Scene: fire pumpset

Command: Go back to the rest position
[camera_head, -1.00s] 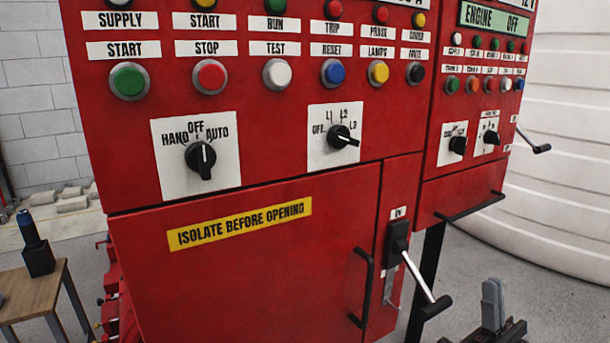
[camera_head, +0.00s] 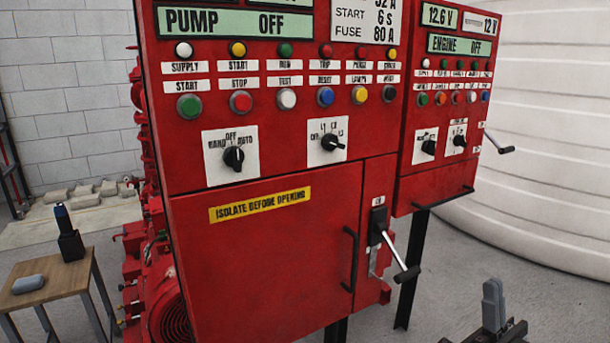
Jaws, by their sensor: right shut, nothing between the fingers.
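My right gripper (camera_head: 494,306) is at the bottom right of the head view. Its grey fingers point up and are together, with nothing between them. It is apart from the red control cabinet (camera_head: 270,270), in front of it and to the right of its lower door. My left gripper is not in view.
The cabinet carries a lever handle (camera_head: 403,262) and a door handle (camera_head: 351,258) that stick out. A small crank (camera_head: 497,144) juts from its right side. A wooden table (camera_head: 55,285) with a dark device (camera_head: 69,236) stands at left. Floor is clear at right.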

